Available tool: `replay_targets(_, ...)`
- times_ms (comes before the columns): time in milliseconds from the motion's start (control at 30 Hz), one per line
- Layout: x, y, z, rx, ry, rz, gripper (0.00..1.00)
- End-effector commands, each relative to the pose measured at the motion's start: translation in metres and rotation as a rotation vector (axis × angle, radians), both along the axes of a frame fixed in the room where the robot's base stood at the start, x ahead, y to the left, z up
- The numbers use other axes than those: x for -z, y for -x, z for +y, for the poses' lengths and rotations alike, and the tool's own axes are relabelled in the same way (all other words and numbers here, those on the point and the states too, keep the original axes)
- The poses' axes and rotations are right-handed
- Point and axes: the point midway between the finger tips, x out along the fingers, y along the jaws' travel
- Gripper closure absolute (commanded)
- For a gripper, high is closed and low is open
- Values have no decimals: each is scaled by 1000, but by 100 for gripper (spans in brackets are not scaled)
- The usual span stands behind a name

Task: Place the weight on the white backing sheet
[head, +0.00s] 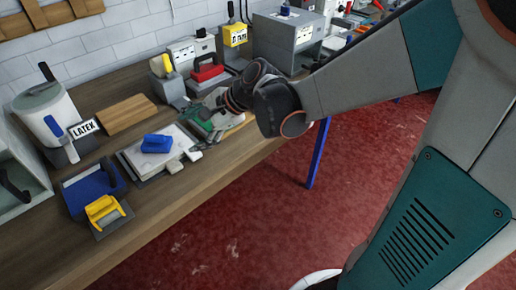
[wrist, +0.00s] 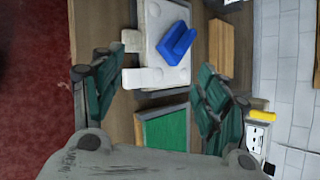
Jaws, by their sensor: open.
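The white backing sheet (head: 182,132) lies flat on a dark-edged board on the bench; it also shows in the wrist view (wrist: 150,30). A blue angular block (head: 157,143), which seems to be the weight, rests on the sheet; it also shows in the wrist view (wrist: 176,44). My gripper (head: 213,112) is to the right of the sheet in the head view, low over the bench. In the wrist view my gripper (wrist: 163,72) has its fingers spread wide, with nothing held. The blue block is beyond the fingertips and apart from them.
A framed green panel (wrist: 165,130) lies between my fingers. Pale clamps (head: 183,160) sit on the sheet's front edge. A wooden block (head: 126,114), a LATEX dispenser (head: 55,120), a blue-and-yellow tool (head: 103,210) and a red-handled item (head: 208,69) stand around. The bench front edge is close.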

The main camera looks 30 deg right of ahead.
Motion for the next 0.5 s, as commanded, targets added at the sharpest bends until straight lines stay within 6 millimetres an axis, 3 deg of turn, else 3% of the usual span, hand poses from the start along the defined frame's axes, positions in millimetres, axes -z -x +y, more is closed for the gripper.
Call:
replay_targets(33,-6,16,-2,-46,80,-42,32)
replay_targets(500,-29,129,-51,-595,855,-380,32)
